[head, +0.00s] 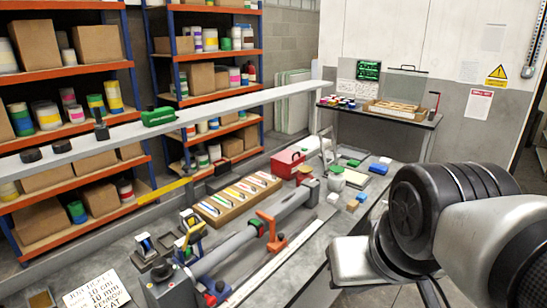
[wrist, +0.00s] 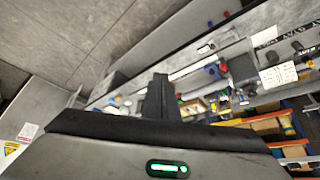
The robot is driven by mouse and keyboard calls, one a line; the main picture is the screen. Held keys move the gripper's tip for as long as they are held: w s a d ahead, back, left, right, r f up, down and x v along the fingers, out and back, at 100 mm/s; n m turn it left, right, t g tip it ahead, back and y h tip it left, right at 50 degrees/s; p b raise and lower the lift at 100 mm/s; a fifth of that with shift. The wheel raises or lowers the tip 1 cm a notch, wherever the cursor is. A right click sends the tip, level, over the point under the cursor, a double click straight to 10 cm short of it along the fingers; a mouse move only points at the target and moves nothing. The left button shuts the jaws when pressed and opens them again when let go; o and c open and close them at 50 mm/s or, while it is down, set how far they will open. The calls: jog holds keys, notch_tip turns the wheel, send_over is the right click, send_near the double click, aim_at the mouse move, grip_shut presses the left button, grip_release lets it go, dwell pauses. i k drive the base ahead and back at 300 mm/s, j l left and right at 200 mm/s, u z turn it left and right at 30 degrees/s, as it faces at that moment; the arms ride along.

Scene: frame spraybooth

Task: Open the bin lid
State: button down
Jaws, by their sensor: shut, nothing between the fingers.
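No bin is clear to me beyond doubt. A shallow wooden box (head: 380,106) with pale pieces in it sits on the back table. A clear panel (head: 407,84) with a dark handle on its top edge stands upright at its back; it may be a raised lid, but I cannot tell. A red case (head: 288,163) with a handle on top sits on the long bench, its top looking closed. My gripper (wrist: 160,82) shows in the wrist view with its dark fingers together and nothing held, apart from these things. In the head view its fingers cannot be made out.
The long bench (head: 320,222) is crowded with clamps, a tray of coloured strips (head: 236,200) and small containers. A raised grey shelf (head: 215,107) crosses above its far side. Stocked racks (head: 70,72) stand behind at left. The floor (head: 440,160) beyond my arm looks clear.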

aim_at(286, 156)
jog(key=i+l+z, duration=0.3)
jog(key=l, duration=0.25)
jog(key=i+l+z, duration=0.25)
jog(key=i+l, duration=0.15)
jog(key=i+l+z, duration=0.55)
jog(key=i, duration=0.2)
jog(key=i+z, duration=0.25)
jog(key=i, duration=0.15)
jog(key=i+z, duration=0.2)
jog(key=i, duration=1.4)
jog(key=i+l+u, duration=0.2)
jog(key=i, duration=1.35)
jog(key=i+u, duration=0.75)
jog(key=i+l+u, duration=0.15)
jog(key=i+u, duration=0.2)
jog(key=i+j+u, duration=0.15)
jog(key=u, duration=0.25)
jog(key=i+u, duration=0.5)
jog(key=u, duration=0.25)
jog(key=i+u, duration=0.2)
jog(key=u, duration=0.15)
jog(key=i+u, duration=0.35)
jog(key=i, duration=0.35)
jog(key=i+l+u, duration=0.15)
jog(key=i+u, duration=0.2)
jog(key=i, duration=0.4)
